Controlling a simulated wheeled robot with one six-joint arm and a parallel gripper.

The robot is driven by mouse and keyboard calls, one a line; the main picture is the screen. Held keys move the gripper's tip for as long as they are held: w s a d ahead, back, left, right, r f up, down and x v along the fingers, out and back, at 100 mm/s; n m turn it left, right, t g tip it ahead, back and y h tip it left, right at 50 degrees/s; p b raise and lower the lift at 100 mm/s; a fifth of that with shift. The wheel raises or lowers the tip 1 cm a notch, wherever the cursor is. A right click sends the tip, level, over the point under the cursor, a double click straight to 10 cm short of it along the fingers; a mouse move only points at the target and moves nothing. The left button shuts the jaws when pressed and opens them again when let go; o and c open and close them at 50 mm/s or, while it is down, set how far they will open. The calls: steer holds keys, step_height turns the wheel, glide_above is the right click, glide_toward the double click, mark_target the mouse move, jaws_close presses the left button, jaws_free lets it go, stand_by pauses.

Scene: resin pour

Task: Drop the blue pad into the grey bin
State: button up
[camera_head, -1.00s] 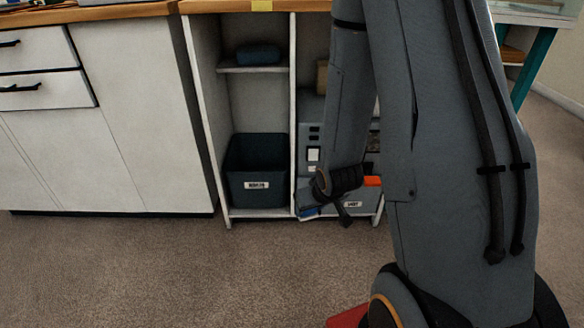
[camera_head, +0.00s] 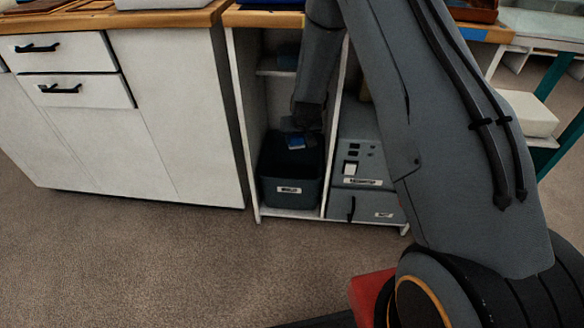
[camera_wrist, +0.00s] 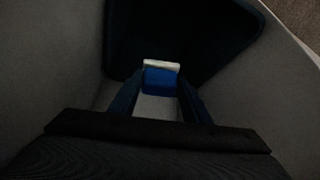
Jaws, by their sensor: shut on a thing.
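The grey bin (camera_head: 290,192) is a dark, open-topped tub with a white label, standing in the lower left compartment of the shelf unit. My gripper (camera_head: 297,140) is inside that compartment, over the bin. It is shut on the blue pad (camera_head: 295,143), a small block whose blue face shows below the fingers. In the wrist view the blue pad (camera_wrist: 159,81) sits between my two finger tips (camera_wrist: 157,92), with a whitish strip along its far edge. The dark bin (camera_wrist: 185,35) opens beyond it. How deep the pad hangs relative to the rim is hard to tell.
The compartment's white side wall and divider (camera_head: 337,150) stand close on both sides of my arm. A shelf (camera_head: 275,72) with a dark blue item crosses above. A grey box and a drawer (camera_head: 375,207) fill the right compartment. The carpet (camera_head: 170,260) in front is clear.

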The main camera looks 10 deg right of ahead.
mark_target(299, 146)
steer(key=shift+w, duration=0.5)
steer(key=shift+d+f+b, duration=0.4)
steer(key=shift+f+b, duration=0.15)
steer(key=shift+b, duration=0.3)
step_height(299, 146, down, 5)
steer(key=b, duration=0.5)
steer(key=shift+r, duration=0.15)
steer(key=o, duration=1)
steer(key=shift+r, duration=0.1)
steer(key=p+v, duration=0.2)
steer(key=v, duration=0.5)
steer(key=shift+s+r, duration=0.2)
steer(key=shift+r, duration=0.1)
